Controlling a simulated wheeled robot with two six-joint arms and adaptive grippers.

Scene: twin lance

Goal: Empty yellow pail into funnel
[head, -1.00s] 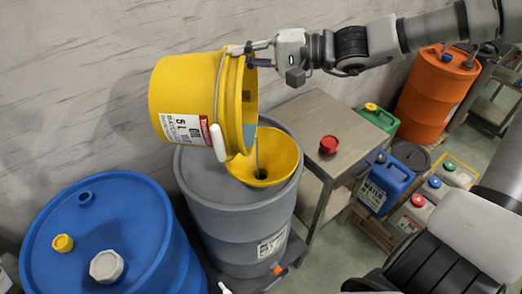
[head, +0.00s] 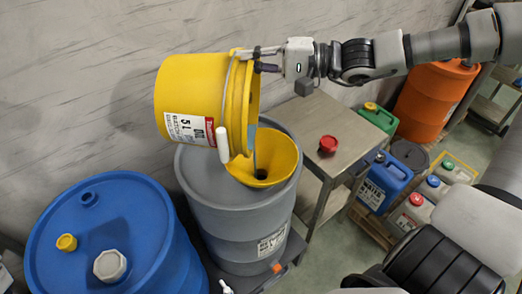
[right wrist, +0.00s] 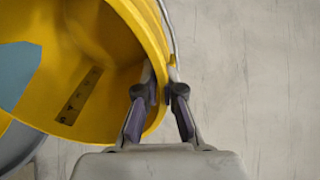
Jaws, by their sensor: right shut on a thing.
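The yellow pail (head: 188,88) is tipped on its side above the grey drum, its mouth facing right and down. Bluish liquid shows inside it in the right wrist view (right wrist: 18,72). A thin stream (head: 255,158) falls from its mouth into the yellow funnel (head: 284,152), which sits on the grey drum (head: 205,185). My right gripper (head: 262,60) is shut on the pail's rim at the top. In the right wrist view its fingers (right wrist: 158,95) pinch the rim beside the wire handle. My left gripper is not in view.
A blue drum (head: 140,225) with two caps stands at lower left. A metal table (head: 315,115) with a red cap (head: 328,144) is right of the grey drum. Several canisters and an orange drum (head: 432,95) stand further right. A wall is behind.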

